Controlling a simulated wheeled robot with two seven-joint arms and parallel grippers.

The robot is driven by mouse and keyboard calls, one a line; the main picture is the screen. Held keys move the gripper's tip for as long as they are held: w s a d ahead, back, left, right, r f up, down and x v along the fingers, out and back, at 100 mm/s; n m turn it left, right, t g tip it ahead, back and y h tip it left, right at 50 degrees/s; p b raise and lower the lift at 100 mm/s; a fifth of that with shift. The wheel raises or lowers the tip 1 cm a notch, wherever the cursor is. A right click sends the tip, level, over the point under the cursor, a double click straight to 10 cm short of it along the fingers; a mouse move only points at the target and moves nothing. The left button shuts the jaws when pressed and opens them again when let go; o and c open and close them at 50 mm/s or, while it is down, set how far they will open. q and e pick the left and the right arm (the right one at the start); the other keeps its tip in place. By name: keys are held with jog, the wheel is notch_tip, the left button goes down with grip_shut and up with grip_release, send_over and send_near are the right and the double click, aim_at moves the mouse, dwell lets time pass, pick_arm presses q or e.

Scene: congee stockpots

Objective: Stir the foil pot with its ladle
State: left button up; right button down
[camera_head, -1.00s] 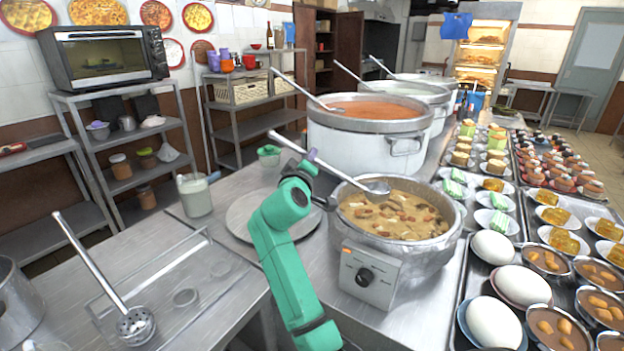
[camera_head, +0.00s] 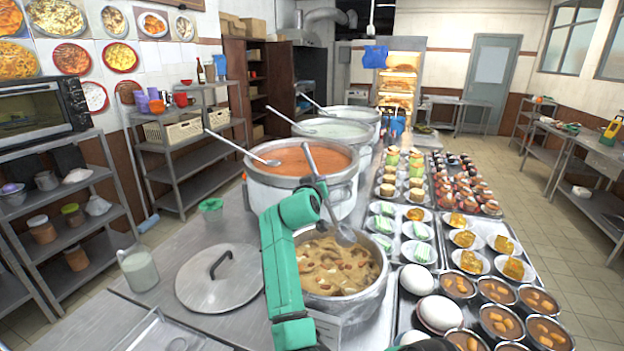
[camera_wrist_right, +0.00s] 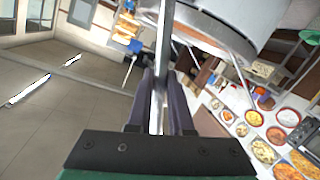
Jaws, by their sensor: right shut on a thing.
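The foil pot (camera_head: 368,302) is a grey metal pot of brown stew with pale chunks, at the front of the counter. Its steel ladle (camera_head: 327,205) stands tilted over it, bowl low at the stew's surface near the far side of the pot. Whether the bowl dips in is hard to tell. My right gripper (camera_head: 318,189) is shut on the ladle's handle above the pot's far rim. In the right wrist view the handle (camera_wrist_right: 161,60) runs up between the two dark fingers (camera_wrist_right: 160,108). My left gripper is not in view.
A large pot of red soup (camera_head: 300,195) stands just behind, with more pots beyond. A lid (camera_head: 220,280) lies on the counter to the left, near a jug (camera_head: 138,270).

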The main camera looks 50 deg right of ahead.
notch_tip(320, 180, down, 14)
jog(key=b, duration=1)
jog(key=shift+b, duration=0.35)
jog(key=shift+r, duration=0.1)
jog(key=shift+d, duration=0.15)
